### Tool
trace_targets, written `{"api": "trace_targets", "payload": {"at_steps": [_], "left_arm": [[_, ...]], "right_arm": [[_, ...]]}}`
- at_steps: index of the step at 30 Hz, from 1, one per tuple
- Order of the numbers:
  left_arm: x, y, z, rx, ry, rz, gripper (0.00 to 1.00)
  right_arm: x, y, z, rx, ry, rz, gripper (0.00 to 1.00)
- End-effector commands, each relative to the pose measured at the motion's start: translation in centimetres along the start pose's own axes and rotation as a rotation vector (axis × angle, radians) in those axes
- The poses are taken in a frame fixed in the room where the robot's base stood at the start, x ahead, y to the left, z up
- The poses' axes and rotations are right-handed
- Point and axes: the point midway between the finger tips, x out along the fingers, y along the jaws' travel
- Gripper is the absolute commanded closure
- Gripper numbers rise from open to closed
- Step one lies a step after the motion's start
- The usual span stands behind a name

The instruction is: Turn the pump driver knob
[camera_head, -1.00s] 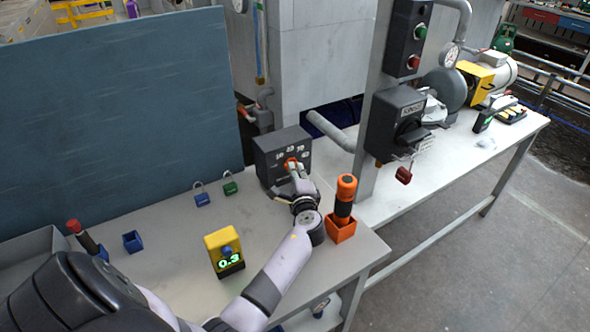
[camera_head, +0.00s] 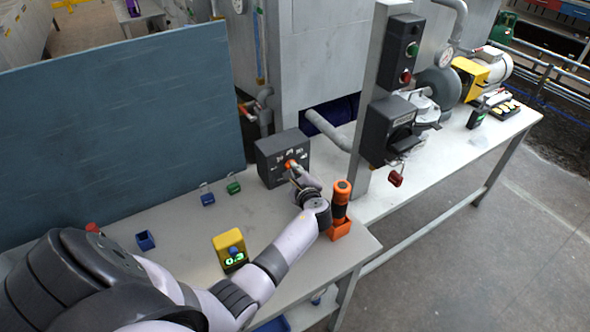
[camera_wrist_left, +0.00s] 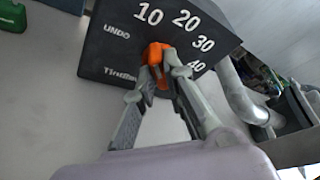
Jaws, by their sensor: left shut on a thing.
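The pump driver is a dark grey box (camera_head: 268,165) with white numbers, standing on the bench. Its knob (camera_head: 289,163) is orange and sits on the front face. My left gripper (camera_head: 293,170) reaches the knob from the front. In the left wrist view the fingers of my left gripper (camera_wrist_left: 158,78) are shut on the orange knob (camera_wrist_left: 154,53), which is partly hidden between them. The dial box (camera_wrist_left: 105,45) shows 10, 20, 30, 40 and "UNDO" around the knob. My right gripper is not in view.
An orange-and-black torch-like tool (camera_head: 341,200) stands in an orange holder close to my left wrist. A yellow meter (camera_head: 229,243) reading 0.3, a blue padlock (camera_head: 208,199) and a green padlock (camera_head: 233,188) are on the bench. A grey post (camera_head: 362,165) stands to the right.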

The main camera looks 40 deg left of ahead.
Motion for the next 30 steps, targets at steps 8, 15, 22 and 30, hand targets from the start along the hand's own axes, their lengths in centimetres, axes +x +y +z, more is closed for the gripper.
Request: {"api": "trace_targets", "payload": {"at_steps": [8, 15, 22, 30], "left_arm": [[-0.02, 0.17, -0.13, 0.006, 0.002, 0.004, 1.0], [-0.02, 0.16, -0.12, 0.006, 0.002, 0.004, 0.8], [0.0, 0.08, -0.06, 0.005, 0.001, 0.003, 0.68], [-0.17, 0.03, -0.04, 0.004, 0.001, 0.002, 0.68]], "right_arm": [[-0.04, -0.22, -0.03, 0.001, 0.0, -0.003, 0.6], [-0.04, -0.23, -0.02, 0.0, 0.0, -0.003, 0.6], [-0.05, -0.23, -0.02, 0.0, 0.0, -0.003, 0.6], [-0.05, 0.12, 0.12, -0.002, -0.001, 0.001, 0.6]]}}
